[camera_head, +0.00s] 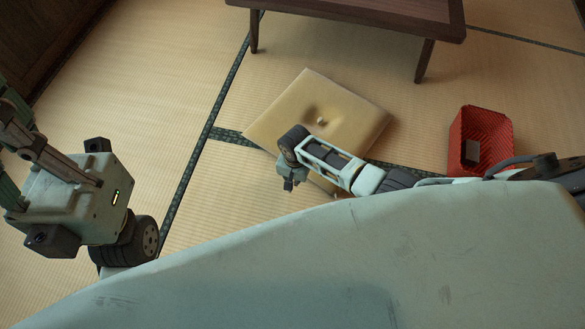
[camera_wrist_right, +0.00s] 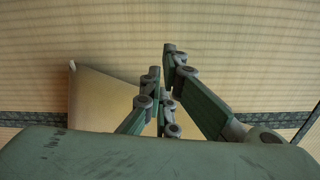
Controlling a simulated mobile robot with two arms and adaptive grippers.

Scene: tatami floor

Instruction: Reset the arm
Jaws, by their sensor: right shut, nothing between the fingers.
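My right arm comes in from the right in the head view, and its wrist end with the gripper (camera_head: 290,176) hangs over the near part of the cushion. In the wrist view the two fingers of my right gripper (camera_wrist_right: 162,62) are drawn together, with nothing held. My left arm's wrist end is at the left of the head view; linkage of the left gripper (camera_head: 45,150) runs off toward the left edge, and its fingertips cannot be made out.
A red basket (camera_head: 495,130) holds a dark object (camera_head: 472,152). A low wooden table (camera_head: 350,15) stands behind; floor between left arm and cushion is clear.

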